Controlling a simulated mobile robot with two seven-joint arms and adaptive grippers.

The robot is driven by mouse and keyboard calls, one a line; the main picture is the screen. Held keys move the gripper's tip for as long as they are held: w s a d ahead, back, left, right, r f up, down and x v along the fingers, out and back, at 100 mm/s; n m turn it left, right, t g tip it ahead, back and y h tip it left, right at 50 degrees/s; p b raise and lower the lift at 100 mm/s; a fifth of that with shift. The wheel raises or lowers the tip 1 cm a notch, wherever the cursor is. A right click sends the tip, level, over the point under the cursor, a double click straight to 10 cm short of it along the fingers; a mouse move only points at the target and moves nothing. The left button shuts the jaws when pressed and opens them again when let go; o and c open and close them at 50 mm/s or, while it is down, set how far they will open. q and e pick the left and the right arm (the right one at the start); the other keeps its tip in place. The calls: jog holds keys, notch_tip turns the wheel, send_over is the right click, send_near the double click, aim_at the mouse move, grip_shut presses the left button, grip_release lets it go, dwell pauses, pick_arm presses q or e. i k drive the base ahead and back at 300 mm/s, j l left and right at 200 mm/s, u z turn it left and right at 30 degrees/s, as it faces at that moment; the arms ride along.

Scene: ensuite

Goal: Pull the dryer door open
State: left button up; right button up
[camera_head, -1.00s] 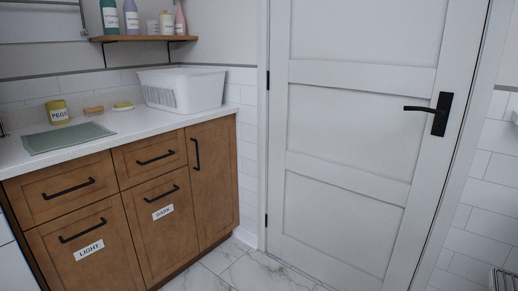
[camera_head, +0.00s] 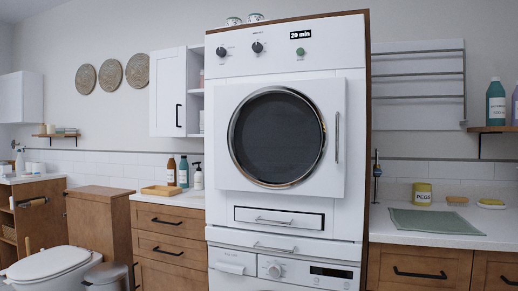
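The dryer (camera_head: 350,45) is white and stands stacked on top of a washing machine (camera_head: 330,273) in the middle of the head view. Its square door (camera_head: 228,180) has a round dark window with a metal rim and looks shut. The door's upright metal handle (camera_head: 337,138) is on the door's right side. Neither of my grippers shows in the head view.
A counter (camera_head: 440,232) with a green mat and a yellow pegs tin is to the right. Wooden drawers (camera_head: 170,235) stand to the left, with bottles on top. A toilet (camera_head: 45,265) and a bin are at the far left.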

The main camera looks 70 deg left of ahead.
aim_at(285, 137)
jog(key=u, duration=2)
